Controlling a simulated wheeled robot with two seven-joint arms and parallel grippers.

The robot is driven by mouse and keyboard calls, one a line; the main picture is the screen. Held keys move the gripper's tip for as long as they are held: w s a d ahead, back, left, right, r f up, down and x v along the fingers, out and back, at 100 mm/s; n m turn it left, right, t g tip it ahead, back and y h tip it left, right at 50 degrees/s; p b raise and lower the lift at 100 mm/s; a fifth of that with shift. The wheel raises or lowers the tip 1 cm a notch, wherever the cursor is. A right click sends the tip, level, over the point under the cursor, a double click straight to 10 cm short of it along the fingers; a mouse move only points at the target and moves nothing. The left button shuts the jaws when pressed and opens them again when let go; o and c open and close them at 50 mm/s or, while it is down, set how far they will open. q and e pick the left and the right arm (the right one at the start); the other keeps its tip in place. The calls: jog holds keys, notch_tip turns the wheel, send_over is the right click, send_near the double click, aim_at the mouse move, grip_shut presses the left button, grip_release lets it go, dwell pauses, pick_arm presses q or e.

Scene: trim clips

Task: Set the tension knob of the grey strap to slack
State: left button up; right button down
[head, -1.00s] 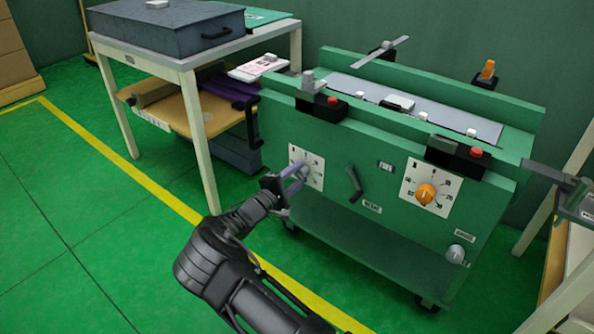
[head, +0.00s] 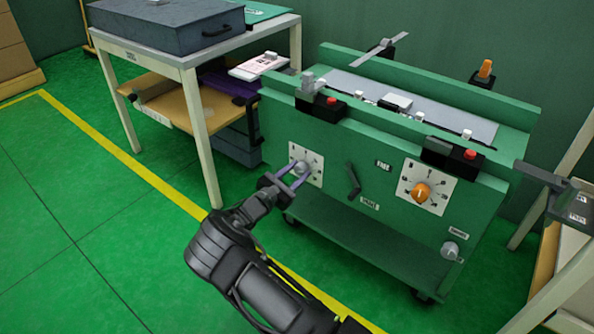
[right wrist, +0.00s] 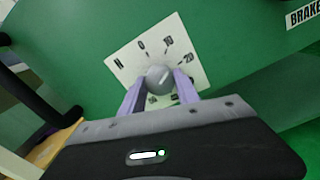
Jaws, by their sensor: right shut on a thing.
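A round grey knob (right wrist: 158,76) sits on a white dial plate (right wrist: 190,58) with marks N, 0, 10 and 20. In the head view this knob (head: 301,167) is at the left of the green cart's front. My right gripper (head: 296,174) is shut on it, with a purple finger on each side in the right wrist view (right wrist: 157,84). Its pointer cannot be made out. An orange knob (head: 421,193) is on a second white dial to the right, and a small grey knob (head: 450,250) is lower right. No grey strap can be made out clearly. My left gripper is not in view.
A dark lever (head: 353,181) is on the cart front between the dials. Black blocks with red buttons (head: 470,155) are on the cart top (head: 400,120). A white-legged table (head: 190,62) with a dark case (head: 165,30) stands at left. Floor at left is clear.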

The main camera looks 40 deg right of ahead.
jog(key=n+p, duration=0.1)
jog(key=n, duration=1.1)
jog(key=shift+n+p, duration=0.3)
jog(key=shift+p, duration=0.05)
jog(key=c, duration=0.9)
grip_release()
jog(key=shift+a, duration=0.1)
jog(key=p+v, duration=0.1)
jog(key=v, duration=0.6)
jog(key=shift+s+a+p, duration=0.2)
jog(key=shift+a+p, duration=0.05)
jog(key=shift+p, duration=0.1)
